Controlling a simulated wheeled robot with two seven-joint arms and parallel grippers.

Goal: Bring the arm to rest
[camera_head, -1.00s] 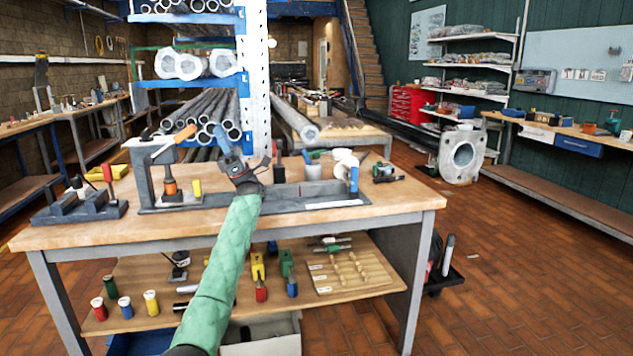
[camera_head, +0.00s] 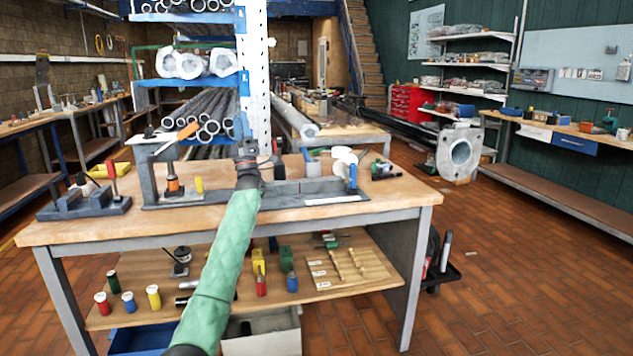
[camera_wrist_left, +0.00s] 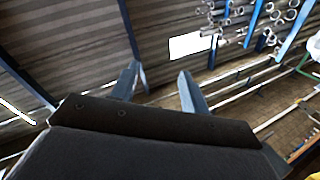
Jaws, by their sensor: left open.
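My left arm, in a green padded sleeve (camera_head: 222,262), reaches up from the bottom of the head view to above the workbench (camera_head: 330,222). Its gripper (camera_head: 246,150) is dark and points away from me, in front of the pale rack post. In the left wrist view the two fingers of the left gripper (camera_wrist_left: 160,76) stand apart with nothing between them. The left forearm hides part of the bench and the lower shelf. My right gripper is in neither view.
A grey fixture with an upright arm (camera_head: 147,178) stands on the bench left of my gripper. A low dark block with a red handle (camera_head: 84,204) is further left. A white roll (camera_head: 344,160) and small tools lie to the right.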

